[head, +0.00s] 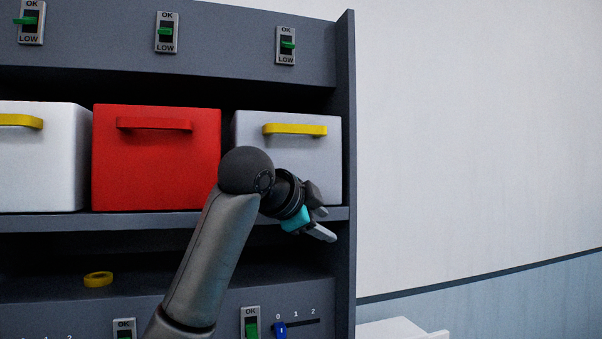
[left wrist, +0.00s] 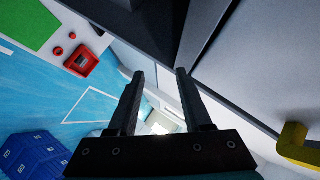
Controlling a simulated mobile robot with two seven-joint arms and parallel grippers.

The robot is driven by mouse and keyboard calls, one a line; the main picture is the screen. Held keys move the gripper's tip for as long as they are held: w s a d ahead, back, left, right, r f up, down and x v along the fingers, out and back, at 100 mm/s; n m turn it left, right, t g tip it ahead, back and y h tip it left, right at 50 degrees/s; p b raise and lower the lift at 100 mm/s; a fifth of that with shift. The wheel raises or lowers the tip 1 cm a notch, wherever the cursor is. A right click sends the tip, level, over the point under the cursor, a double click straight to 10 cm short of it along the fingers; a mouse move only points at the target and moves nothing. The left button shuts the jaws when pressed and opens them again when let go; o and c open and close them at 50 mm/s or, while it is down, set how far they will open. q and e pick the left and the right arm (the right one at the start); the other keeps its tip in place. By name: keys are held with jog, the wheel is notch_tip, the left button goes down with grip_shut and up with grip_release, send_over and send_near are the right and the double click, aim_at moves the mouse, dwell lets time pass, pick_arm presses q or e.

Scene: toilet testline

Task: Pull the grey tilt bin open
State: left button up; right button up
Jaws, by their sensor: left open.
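The grey tilt bin (head: 288,146) sits at the right end of the shelf in the head view, with a yellow handle (head: 295,130) near its top. It looks closed. My left gripper (head: 327,224) is in front of the bin's lower right part, below the handle, open and empty. My forearm and wrist hide the bin's lower left part. In the left wrist view, the open fingers (left wrist: 160,76) have nothing between them. The bin's grey front (left wrist: 260,60) fills the upper right there, and the yellow handle (left wrist: 298,145) shows at the right edge, outside the fingers. My right gripper is not seen.
A red bin (head: 156,165) and a white bin (head: 40,165) stand left of the grey one. The rack's side panel (head: 346,150) is close on the right. A yellow ring (head: 98,279) lies on the lower shelf. OK/LOW switches (head: 286,46) line the top.

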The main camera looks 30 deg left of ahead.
aim_at(298, 128)
pick_arm(q)
jog(key=s+a+r+m+t+y+p, duration=0.1)
jog(key=s+a+r+m+t, duration=0.2)
jog(key=s+r, duration=1.45)
jog(key=w+p, duration=0.1)
jog(key=w, duration=0.4)
jog(key=w+p, duration=0.1)
jog(key=w, duration=0.4)
jog(key=w+f+p, duration=0.1)
jog(key=w, duration=0.5)
jog(key=shift+w+a, duration=0.1)
jog(key=shift+a, duration=0.2)
jog(key=shift+c, duration=0.3)
grip_shut()
